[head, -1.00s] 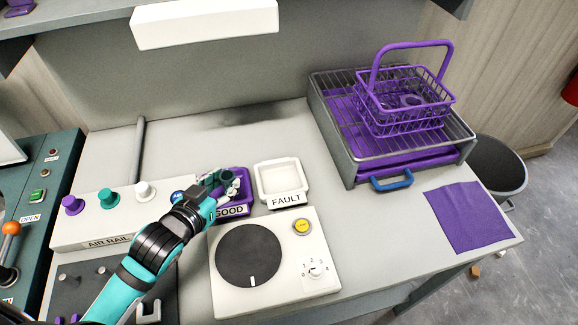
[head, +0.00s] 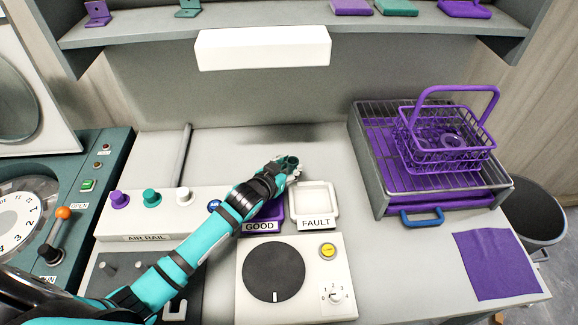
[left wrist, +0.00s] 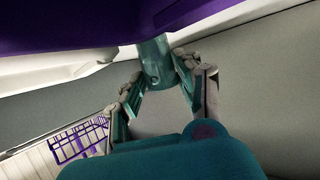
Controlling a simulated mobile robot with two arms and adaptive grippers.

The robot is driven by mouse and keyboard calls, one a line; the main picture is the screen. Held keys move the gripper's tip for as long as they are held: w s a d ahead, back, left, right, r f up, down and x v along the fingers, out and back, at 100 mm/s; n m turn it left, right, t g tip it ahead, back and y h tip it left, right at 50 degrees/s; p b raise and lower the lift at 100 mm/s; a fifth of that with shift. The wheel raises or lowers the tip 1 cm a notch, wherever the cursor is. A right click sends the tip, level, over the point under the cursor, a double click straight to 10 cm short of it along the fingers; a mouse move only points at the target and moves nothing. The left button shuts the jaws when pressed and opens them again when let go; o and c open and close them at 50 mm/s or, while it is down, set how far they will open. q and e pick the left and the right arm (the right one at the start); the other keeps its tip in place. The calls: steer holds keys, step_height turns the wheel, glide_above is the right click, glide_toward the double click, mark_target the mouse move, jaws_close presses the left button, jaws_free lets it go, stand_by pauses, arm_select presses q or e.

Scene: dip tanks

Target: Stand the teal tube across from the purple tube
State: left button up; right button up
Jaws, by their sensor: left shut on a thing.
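My left gripper (head: 287,168) is above the back of the purple GOOD tray. It is shut on the teal tube, whose dark open top (head: 291,161) shows between the fingers. In the left wrist view the tube (left wrist: 155,62) is a teal cylinder between the fingertips (left wrist: 158,78). The tube is held up, clear of the bench. I cannot pick out a purple tube in these frames. A round white dial with numbers (head: 22,228) shows in the teal machine at the left, cut off by the frame edge. My right gripper is not in view.
The GOOD tray (head: 261,228) and white FAULT tray (head: 317,212) sit behind a turntable box (head: 313,255). The air rail (head: 149,225) is left. A purple basket (head: 447,155) stands on a wire rack at right. A purple cloth (head: 495,265) lies at the front right.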

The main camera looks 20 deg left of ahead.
arm_select(q)
steer(key=shift+f, duration=0.35)
steer(key=shift+f, duration=0.15)
steer(key=o, duration=1.2)
steer(key=shift+c, duration=0.2)
